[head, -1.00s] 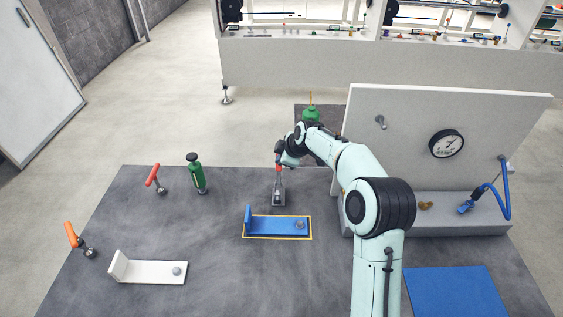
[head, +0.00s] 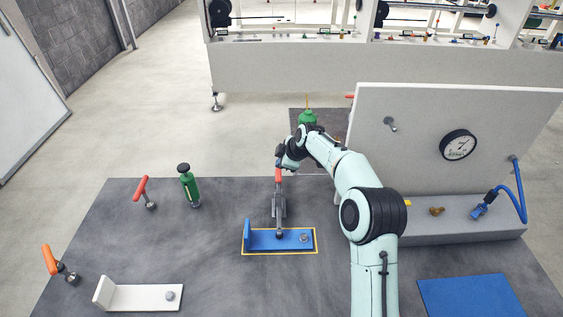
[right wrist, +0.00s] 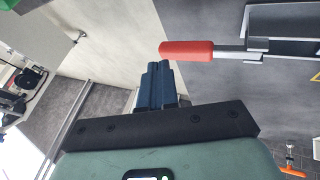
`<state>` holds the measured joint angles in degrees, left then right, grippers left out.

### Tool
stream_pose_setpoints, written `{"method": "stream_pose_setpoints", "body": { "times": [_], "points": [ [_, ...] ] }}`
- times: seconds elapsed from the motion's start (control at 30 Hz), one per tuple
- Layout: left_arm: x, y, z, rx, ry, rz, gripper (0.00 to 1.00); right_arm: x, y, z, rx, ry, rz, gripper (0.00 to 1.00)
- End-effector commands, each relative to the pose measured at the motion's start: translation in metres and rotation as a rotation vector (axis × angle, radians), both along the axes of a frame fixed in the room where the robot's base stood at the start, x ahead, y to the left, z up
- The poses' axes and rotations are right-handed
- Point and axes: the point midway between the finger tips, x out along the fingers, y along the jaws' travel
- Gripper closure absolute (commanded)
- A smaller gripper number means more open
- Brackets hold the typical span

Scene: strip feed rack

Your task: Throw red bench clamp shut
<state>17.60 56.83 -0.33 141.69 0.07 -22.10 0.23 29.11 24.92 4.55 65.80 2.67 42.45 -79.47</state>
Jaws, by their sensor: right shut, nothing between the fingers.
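The red-handled bench clamp (head: 279,208) stands behind the blue bracket (head: 265,238) in the head view. Its red handle (head: 278,174) points up, and its grey arm reaches forward with the tip over the bracket, seemingly resting on it. My right gripper (head: 281,164) is at the top of the handle, partly hidden by its own arm. In the right wrist view the shut fingers (right wrist: 155,82) are beside the end of the red handle (right wrist: 187,50), with nothing between them. I cannot tell whether they touch the handle. My left gripper is not in view.
The bracket lies inside a yellow outline. A grey panel with a gauge (head: 458,145) stands right, behind a blue mat (head: 470,297).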

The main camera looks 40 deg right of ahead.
Motion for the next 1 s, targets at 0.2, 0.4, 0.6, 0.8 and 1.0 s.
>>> {"method": "stream_pose_setpoints", "body": {
  "times": [0.2, 0.4, 0.6, 0.8, 1.0],
  "points": [
    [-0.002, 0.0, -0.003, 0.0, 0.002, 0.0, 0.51, 0.002, -0.001, -0.006, 0.0, -0.001, 0.0, 1.0],
    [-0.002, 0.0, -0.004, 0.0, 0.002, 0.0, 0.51, 0.002, -0.001, -0.007, 0.0, -0.001, 0.0, 1.0],
    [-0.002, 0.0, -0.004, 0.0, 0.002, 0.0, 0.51, 0.002, -0.001, -0.007, -0.001, -0.001, 0.001, 1.0],
    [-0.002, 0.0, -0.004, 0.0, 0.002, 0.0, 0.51, 0.002, -0.001, -0.007, -0.001, -0.001, 0.0, 1.0],
    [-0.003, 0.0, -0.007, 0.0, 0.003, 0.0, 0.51, -0.008, -0.002, 0.008, -0.002, -0.003, 0.0, 1.0]
  ]
}}
